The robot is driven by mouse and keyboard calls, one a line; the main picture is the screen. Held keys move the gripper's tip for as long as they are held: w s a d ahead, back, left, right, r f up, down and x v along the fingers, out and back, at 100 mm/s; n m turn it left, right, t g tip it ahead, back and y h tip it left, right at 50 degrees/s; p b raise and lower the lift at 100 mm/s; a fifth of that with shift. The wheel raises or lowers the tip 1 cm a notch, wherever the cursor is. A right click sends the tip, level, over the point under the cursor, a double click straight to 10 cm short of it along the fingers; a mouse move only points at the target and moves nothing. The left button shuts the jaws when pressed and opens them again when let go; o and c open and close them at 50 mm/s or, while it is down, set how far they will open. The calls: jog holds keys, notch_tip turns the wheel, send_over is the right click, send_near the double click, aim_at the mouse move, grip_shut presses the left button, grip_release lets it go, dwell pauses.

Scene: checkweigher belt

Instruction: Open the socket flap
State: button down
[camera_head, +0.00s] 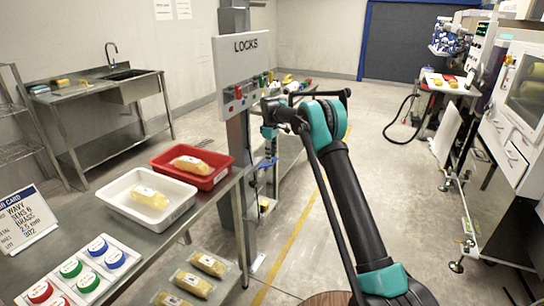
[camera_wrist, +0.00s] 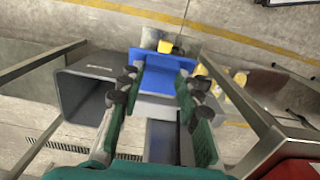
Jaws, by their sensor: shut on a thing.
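In the wrist view my gripper (camera_wrist: 163,64) has its two green fingers with black pads on either side of a blue flap-like plate (camera_wrist: 160,80). The fingertips are closed in on this plate, and a small yellow piece (camera_wrist: 165,46) shows just beyond it. The plate sits against a grey box-like housing (camera_wrist: 90,95). I cannot tell how far the plate is swung from the housing. In the head view my arm reaches to a post below the LOCKS panel (camera_head: 242,62); the fingertips and the flap cannot be made out clearly there.
A steel table at left carries a white tray (camera_head: 122,206), a red tray (camera_head: 163,174) and coloured round pieces. A steel sink bench (camera_head: 110,95) stands behind. Machines (camera_head: 515,120) line the right side. The floor between has free room, with a yellow line.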

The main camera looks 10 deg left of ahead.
jog(key=shift+a, duration=0.3)
jog(key=c, duration=1.1)
grip_release()
jog(key=shift+a+f, duration=0.1)
jog(key=shift+f, duration=0.05)
jog(key=shift+c, duration=0.2)
jog(key=shift+o, duration=0.5)
jog(key=shift+d, duration=0.2)
